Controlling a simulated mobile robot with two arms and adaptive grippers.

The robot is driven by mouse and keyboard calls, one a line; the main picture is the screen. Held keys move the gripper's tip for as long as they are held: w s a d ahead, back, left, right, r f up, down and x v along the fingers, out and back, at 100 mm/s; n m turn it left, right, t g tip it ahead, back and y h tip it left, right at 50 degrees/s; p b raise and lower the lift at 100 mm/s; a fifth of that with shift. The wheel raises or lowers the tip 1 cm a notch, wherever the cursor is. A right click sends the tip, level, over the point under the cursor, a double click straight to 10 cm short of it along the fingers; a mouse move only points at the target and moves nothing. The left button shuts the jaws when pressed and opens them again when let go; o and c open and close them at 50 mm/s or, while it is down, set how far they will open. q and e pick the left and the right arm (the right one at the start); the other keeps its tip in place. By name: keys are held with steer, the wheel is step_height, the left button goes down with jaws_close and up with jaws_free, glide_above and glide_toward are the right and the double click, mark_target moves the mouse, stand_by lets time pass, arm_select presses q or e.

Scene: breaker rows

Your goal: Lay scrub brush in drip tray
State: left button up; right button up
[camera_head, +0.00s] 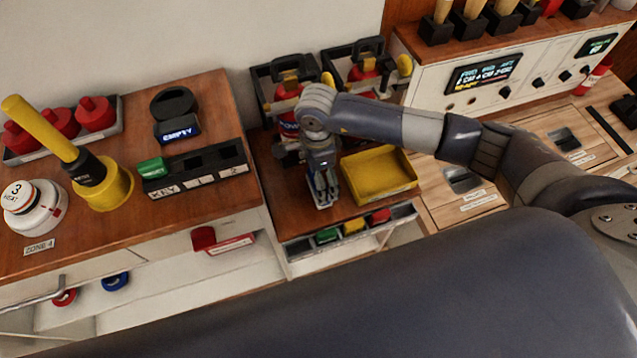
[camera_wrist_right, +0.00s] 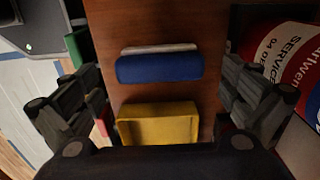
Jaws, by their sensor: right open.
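The scrub brush, a blue block with a white strip along one long side, lies on the brown wooden counter in the right wrist view (camera_wrist_right: 160,68). The drip tray is a shallow, empty yellow tray (camera_head: 380,176) on the same counter, just right of my right gripper; it also shows in the wrist view (camera_wrist_right: 158,126), below the brush and apart from it. My right gripper (camera_head: 323,196) points down over the counter left of the tray. Its fingers are spread wide on both sides of the brush in the wrist view (camera_wrist_right: 160,98). In the head view the gripper mostly hides the brush. My left gripper is out of view.
Black holders with red bottles (camera_head: 288,90) stand behind the gripper. A rail with green, yellow and red blocks (camera_head: 353,226) runs along the counter's front edge. A black slotted rack (camera_head: 195,172) stands left. A red-and-white canister (camera_wrist_right: 285,65) is close to one finger.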

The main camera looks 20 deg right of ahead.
steer(key=shift+d+f, duration=0.2)
steer(key=shift+f, duration=1.75)
steer(key=c, duration=0.9)
steer(key=shift+w+d+r, duration=0.1)
